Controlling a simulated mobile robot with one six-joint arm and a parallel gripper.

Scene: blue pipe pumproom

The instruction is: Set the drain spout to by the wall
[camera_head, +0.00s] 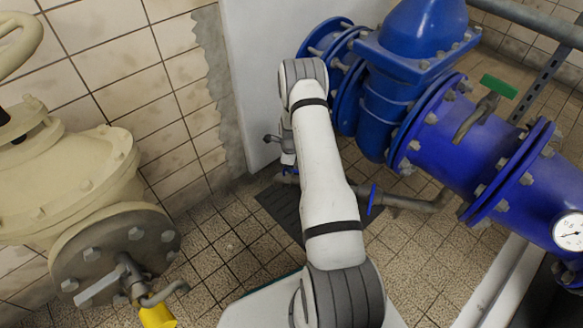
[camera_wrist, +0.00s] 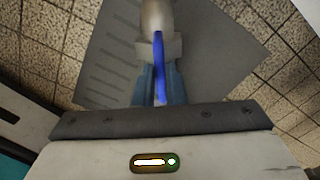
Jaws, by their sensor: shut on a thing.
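The drain spout (camera_head: 405,201) is a grey-brown pipe low beside the blue pipework. In the wrist view my gripper (camera_wrist: 159,88) is shut on a thin blue handle (camera_wrist: 159,60). A pale, rounded pipe part (camera_wrist: 157,16) is just beyond the handle. The join between handle and pipe is unclear.
A dark slotted floor grate (camera_head: 277,208) lies below my gripper; it also shows in the wrist view (camera_wrist: 104,52). A pale wall panel (camera_head: 262,70) stands behind. Blue pipework (camera_head: 455,135) blocks the right, a cream valve (camera_head: 75,190) the left. Tiled floor between is clear.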

